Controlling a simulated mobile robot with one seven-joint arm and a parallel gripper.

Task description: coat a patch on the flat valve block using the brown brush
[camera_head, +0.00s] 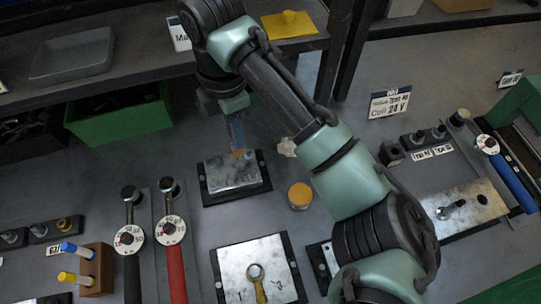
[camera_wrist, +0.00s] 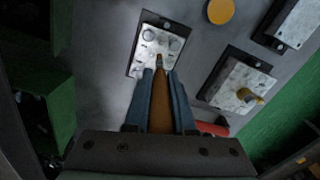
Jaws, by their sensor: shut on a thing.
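My gripper (camera_head: 238,130) has blue fingers and is shut on the brown brush (camera_wrist: 159,103), which points away from the wrist between the fingers. Only a small piece of the brush shows below the fingers in the head view. Neither is labelled flat.
An orange-topped round pot (camera_head: 300,194) stands right of the block under my gripper. Black and red levers (camera_head: 175,262) with dials stand at left. A shelf with a grey tray (camera_head: 72,56) and a green bin (camera_head: 120,115) are behind. A long plate (camera_head: 480,203) lies right.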

